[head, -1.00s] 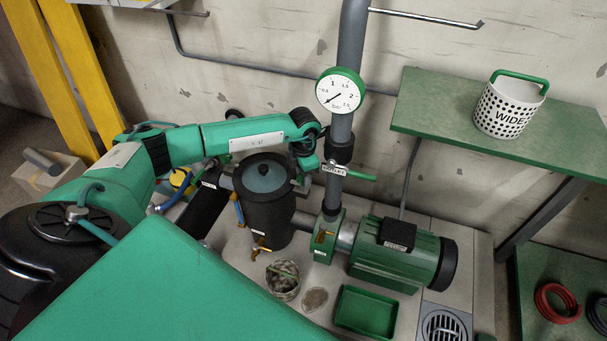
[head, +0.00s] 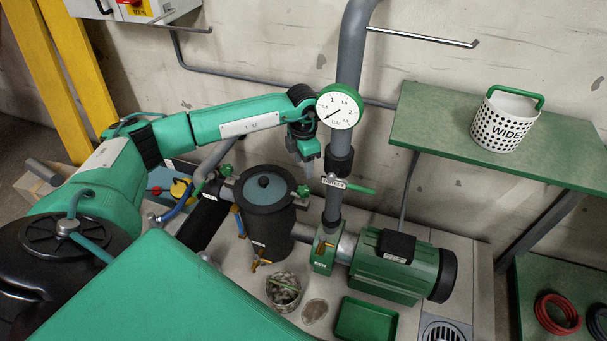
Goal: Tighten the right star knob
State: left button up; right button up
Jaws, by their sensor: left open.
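The black strainer pot (head: 270,222) stands upright with its blue-grey lid (head: 265,187) on. The green right star knob (head: 303,191) sits at the right edge of the lid, and a green left star knob (head: 226,171) at its left edge. My left gripper (head: 308,160) is open and points down, a little above and behind the right star knob, apart from it and just left of the grey vertical pipe (head: 341,115). It appears empty; its fingers are small in the picture. My right gripper is out of view.
The pressure gauge (head: 339,107) and the outlet valve's green lever (head: 362,190) are close to my left gripper. A green pump motor (head: 397,264) lies right of the pot. A small bucket (head: 284,290) and a green tray (head: 365,319) are in front.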

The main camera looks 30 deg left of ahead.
pick_arm(q)
jog(key=shift+r, duration=1.6)
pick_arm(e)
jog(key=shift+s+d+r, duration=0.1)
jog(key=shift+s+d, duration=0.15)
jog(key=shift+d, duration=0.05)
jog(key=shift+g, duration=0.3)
